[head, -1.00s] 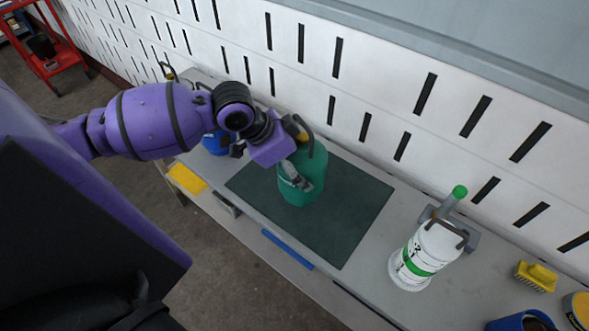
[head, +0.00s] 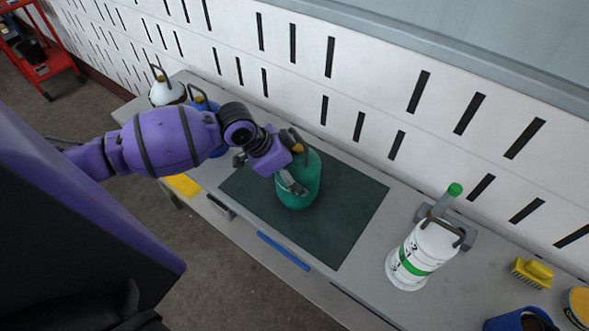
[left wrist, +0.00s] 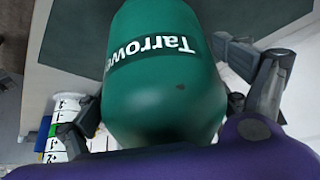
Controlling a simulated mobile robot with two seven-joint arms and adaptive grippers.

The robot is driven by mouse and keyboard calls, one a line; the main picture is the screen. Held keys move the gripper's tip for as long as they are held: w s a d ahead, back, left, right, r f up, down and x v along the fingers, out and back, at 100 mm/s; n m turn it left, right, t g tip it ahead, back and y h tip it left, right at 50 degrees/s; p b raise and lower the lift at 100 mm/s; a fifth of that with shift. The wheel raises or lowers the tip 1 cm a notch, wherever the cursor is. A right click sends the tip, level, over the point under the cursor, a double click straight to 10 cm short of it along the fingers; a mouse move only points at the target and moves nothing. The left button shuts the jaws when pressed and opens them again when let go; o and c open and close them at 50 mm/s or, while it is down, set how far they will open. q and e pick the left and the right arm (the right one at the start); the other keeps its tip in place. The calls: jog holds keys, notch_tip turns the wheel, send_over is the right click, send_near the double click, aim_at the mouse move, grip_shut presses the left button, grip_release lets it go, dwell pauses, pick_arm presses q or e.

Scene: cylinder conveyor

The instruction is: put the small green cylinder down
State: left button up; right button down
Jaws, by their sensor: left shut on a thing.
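The green cylinder (head: 303,186) stands about upright over the dark green mat (head: 352,206) on the workbench. I cannot tell whether its base touches the mat. My left gripper (head: 291,170) is shut on the cylinder, with a finger against its near side. In the left wrist view the cylinder (left wrist: 165,75) fills the middle, with white lettering on its side, and my left gripper's fingers (left wrist: 180,110) lie on both sides of it. The cylinder's base is not clear in that view. My right gripper is not in view.
A white cylinder with a green band (head: 421,257) stands right of the mat. A yellow brush (head: 532,272) lies farther right. Blue (head: 203,103) and white (head: 166,93) cylinders stand at the bench's far left. The mat's right part is bare.

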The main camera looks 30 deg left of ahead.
pick_arm(q)
jog(key=shift+w+r, duration=0.1)
jog(key=o, duration=1.8)
jog(key=shift+f, duration=0.2)
jog(key=p+v, duration=0.1)
jog(key=v, duration=1.1)
jog(key=shift+r, duration=0.15)
